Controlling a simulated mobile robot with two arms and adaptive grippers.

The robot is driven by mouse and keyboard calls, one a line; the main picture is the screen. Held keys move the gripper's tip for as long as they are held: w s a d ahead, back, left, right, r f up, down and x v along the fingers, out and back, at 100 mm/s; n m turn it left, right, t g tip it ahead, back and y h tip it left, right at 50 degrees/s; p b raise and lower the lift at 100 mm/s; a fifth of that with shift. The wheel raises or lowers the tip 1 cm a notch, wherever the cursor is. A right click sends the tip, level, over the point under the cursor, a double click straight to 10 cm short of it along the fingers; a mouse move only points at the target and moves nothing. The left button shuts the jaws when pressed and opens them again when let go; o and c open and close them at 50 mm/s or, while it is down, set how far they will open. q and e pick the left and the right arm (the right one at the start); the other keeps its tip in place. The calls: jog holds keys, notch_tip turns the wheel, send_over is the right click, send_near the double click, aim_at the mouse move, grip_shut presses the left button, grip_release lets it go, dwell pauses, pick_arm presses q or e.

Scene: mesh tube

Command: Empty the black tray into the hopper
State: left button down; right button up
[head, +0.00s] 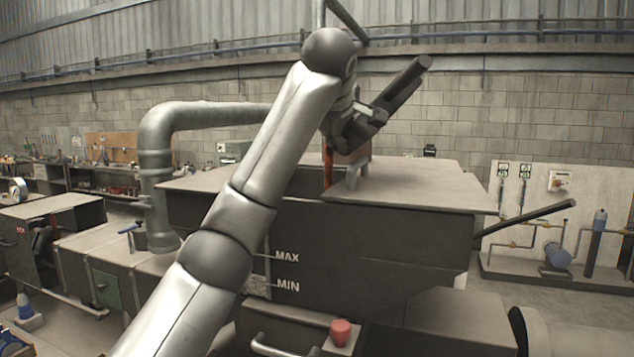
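The hopper (365,240) is a large dark box with a flat grey top and MAX and MIN marks on its front. My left arm rises from the bottom across its front, and my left gripper (358,122) is above the hopper's top opening. It appears shut on the black tray (404,86), which shows as a dark, narrow, steeply tilted shape rising to the right. The tray's inside is hidden, and the fingertips are partly hidden. A brown-orange piece (328,165) shows below the gripper at the opening; I cannot tell what it is. My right gripper is not in view.
A thick grey pipe (157,165) bends behind my arm at left. A red button (340,332) and a metal handle (285,349) are at the hopper's lower front. A dark bar (530,219) sticks out at right.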

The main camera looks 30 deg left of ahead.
pick_arm(q)
jog(key=shift+s+a+r+n+t+h, duration=0.1)
jog(key=shift+a+r+n+t+h, duration=0.15)
jog(key=shift+n+t+h, duration=0.25)
dwell(1.4)
jog(key=shift+s+a+f+n+t+h, duration=0.1)
jog(key=shift+a+f+n+t+h, duration=0.1)
jog(key=shift+f+n+h, duration=0.35)
jog(key=shift+s+a+f+n+t+h, duration=0.1)
jog(key=shift+a+f+n+h, duration=0.2)
jog(key=shift+f, duration=0.3)
dwell(1.0)
jog(key=shift+s+a+f+n+t+h+b, duration=0.35)
jog(key=shift+a+n+t+h+b, duration=0.35)
jog(key=shift+b, duration=1.05)
jog(key=shift+s+a+f+n+t+h+b, duration=0.25)
jog(key=shift+a+f+n+t+h+b, duration=0.35)
jog(key=shift+b, duration=1.1)
jog(key=shift+d+r+n, duration=0.1)
jog(key=shift+r+n, duration=0.05)
jog(key=shift+n, duration=0.1)
